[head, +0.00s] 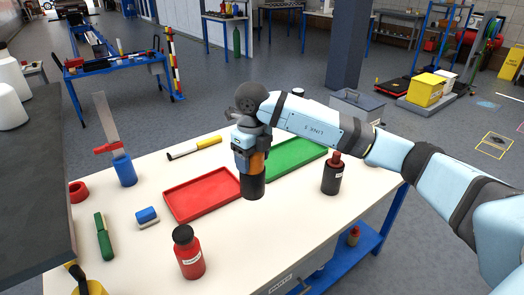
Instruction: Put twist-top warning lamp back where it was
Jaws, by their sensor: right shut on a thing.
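The twist-top warning lamp (254,187), with an orange upper part and a black lower part, is upright in my right gripper (249,160). The gripper comes from above and is shut on its upper part, which the fingers partly hide. The lamp shows in front of the gap between the red tray (178,205) and the green tray (297,157). I cannot tell whether its base touches the white tabletop (270,225). My left gripper is not in view.
A black bottle with a red cap (332,177) stands right of the lamp. A red bottle with a black cap (188,253) stands at the front. Bare tabletop lies in front of the lamp.

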